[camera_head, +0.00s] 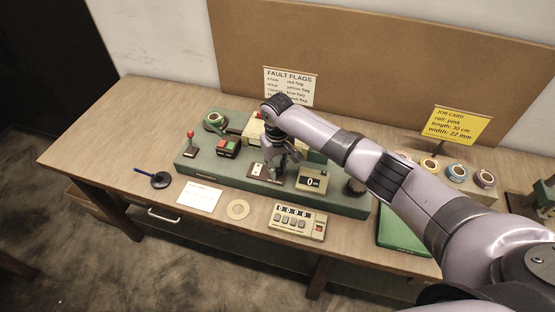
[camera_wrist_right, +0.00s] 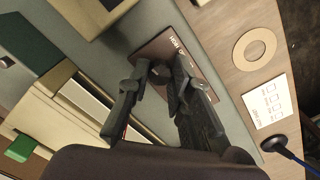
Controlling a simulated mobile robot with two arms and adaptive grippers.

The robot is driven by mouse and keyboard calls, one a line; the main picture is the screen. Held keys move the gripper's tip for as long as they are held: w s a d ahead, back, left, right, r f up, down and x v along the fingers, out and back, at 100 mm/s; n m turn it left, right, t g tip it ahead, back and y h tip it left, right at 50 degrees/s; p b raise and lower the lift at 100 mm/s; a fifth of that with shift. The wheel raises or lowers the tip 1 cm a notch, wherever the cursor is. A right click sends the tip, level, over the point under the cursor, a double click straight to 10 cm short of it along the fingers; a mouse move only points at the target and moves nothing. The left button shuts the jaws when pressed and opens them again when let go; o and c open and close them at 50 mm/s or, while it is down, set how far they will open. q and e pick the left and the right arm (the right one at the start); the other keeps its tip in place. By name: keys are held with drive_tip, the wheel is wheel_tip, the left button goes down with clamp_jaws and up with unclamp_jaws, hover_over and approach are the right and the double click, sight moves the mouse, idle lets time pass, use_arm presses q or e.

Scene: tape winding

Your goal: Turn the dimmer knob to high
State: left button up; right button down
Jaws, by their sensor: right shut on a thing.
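The dimmer's dark brown plate (camera_head: 257,171) is on the green machine base in the head view. It also shows in the wrist view (camera_wrist_right: 184,48), with small white lettering that I cannot fully read. My right gripper (camera_head: 274,170) reaches down over the plate. In the wrist view its fingers (camera_wrist_right: 162,74) are closed around the small knob at the plate, which they mostly hide. The knob's pointing direction cannot be told. My left gripper is in neither view.
The green base (camera_head: 335,201) also carries a red-handled lever (camera_head: 190,138), a red-and-green button box (camera_head: 227,148) and a "0" display (camera_head: 312,180). A counter box (camera_head: 298,222), cardboard ring (camera_head: 238,209) and white card (camera_head: 200,195) lie in front. Tape rolls (camera_head: 457,172) stand at right.

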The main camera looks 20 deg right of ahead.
drive_tip(key=shift+m+p, duration=0.5)
drive_tip(key=shift+m, duration=0.1)
drive_tip(key=c, duration=1.4)
unclamp_jaws()
wheel_tip(320, 180, up, 12)
drive_tip(key=shift+r, duration=0.1)
